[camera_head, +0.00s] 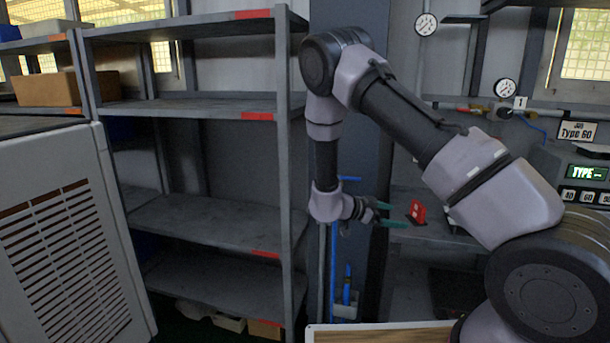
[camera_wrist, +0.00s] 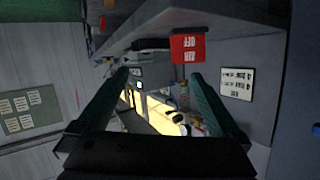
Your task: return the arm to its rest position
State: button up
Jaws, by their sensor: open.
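My arm reaches up from the lower right in the head view, bends at the top and hangs down to my gripper (camera_head: 386,214). The two green fingers point right and stand apart with nothing between them. In the wrist view my gripper (camera_wrist: 160,88) also shows both fingers spread and empty. A red tag or block (camera_head: 417,212) stands on the grey bench just right of the fingertips. A red sign with white letters (camera_wrist: 188,48) shows beyond the fingers in the wrist view; I cannot tell whether the fingers touch anything.
A grey metal shelf unit (camera_head: 210,233) stands left of my gripper, mostly empty. A dark column (camera_head: 350,110) is behind the arm. A panel with a green display (camera_head: 586,173) is at the right. A cardboard box (camera_head: 48,89) sits at the left. A wooden board (camera_head: 385,335) lies at the bottom.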

jog(key=w+a+r+n+t+y, duration=0.1)
jog(key=w+a+r+t+y, duration=0.1)
jog(key=w+r+y, duration=0.35)
jog(key=w+a+r+n+t+y, duration=0.1)
jog(key=w+r+t+y, duration=0.1)
jog(key=r, duration=0.6)
jog(key=s+a+r+n+t+y, duration=0.1)
jog(key=s+a+r+n+y, duration=0.1)
jog(key=r+y, duration=0.35)
jog(key=s+a+r+n+t+y, duration=0.1)
jog(key=s+r+n+y, duration=0.1)
jog(key=r, duration=0.7)
jog(key=s+r+n+g+y, duration=0.1)
jog(key=s+r+n, duration=0.1)
jog(key=s+r, duration=0.35)
jog(key=s+r+n+y, duration=0.2)
jog(key=s, duration=0.7)
jog(key=s+d+f+n+g+h, duration=0.1)
jog(key=s+d, duration=0.3)
jog(key=s, duration=1.1)
jog(key=shift+s+d+n+g+h, duration=0.2)
jog(key=shift+s+n+g+h, duration=0.1)
jog(key=shift+n+g+h, duration=0.4)
jog(key=shift+c, duration=0.3)
